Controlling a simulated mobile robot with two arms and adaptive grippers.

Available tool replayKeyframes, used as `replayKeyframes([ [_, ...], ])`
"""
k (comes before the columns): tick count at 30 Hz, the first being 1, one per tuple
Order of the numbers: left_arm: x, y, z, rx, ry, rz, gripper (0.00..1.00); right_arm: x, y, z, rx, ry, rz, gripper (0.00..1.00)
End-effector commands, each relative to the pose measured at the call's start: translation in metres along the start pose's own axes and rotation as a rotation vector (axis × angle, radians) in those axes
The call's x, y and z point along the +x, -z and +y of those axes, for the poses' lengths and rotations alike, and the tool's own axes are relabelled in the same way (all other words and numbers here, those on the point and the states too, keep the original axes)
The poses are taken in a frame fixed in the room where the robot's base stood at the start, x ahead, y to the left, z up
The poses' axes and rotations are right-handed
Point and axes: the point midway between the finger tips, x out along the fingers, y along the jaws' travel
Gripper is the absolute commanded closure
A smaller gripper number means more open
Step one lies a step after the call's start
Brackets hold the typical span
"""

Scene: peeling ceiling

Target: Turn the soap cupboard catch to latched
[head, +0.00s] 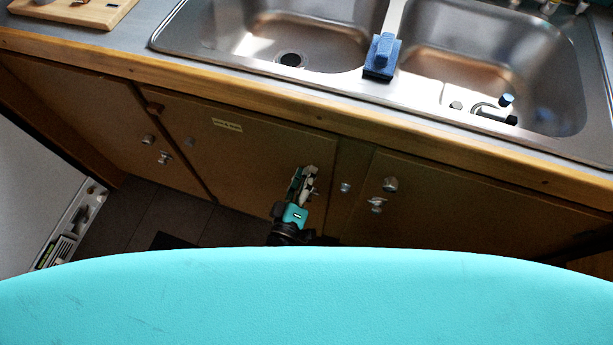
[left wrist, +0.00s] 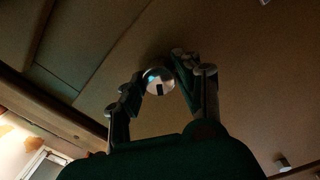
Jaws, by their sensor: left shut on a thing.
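The middle cupboard door (head: 240,150) below the sink carries a small pale label (head: 227,124), too small to read surely. My left gripper (head: 307,178) is at this door's upper right side, its fingers at the catch. In the left wrist view, the round silvery catch (left wrist: 158,80) with a dark slot sits between the fingertips of my left gripper (left wrist: 158,84), which is shut on it. In the head view the fingers mostly hide the catch, so I cannot tell its turn position there. The door looks closed. My right gripper is not in view.
Neighbouring doors have their own metal catches, one at left (head: 164,158) and one at right (head: 376,205). The wooden counter edge (head: 350,128) overhangs the doors. A double steel sink (head: 455,20) holds a blue item (head: 382,54) on its divider. A rack (head: 72,225) stands at lower left.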

Motion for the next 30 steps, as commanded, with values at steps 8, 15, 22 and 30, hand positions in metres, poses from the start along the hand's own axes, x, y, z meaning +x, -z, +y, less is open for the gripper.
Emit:
replayKeyframes([
  [8,0.000,-0.001,-0.003,-0.259,-0.002,0.010,1.00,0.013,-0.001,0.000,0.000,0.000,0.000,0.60],
  [15,0.000,-0.001,-0.003,-0.451,-0.002,0.018,1.00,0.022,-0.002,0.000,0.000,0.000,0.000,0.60],
  [22,0.000,-0.001,-0.003,-0.575,-0.003,0.024,1.00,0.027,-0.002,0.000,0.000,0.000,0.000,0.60],
  [30,0.000,-0.001,-0.003,-0.642,-0.002,0.027,1.00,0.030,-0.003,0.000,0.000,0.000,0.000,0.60],
])
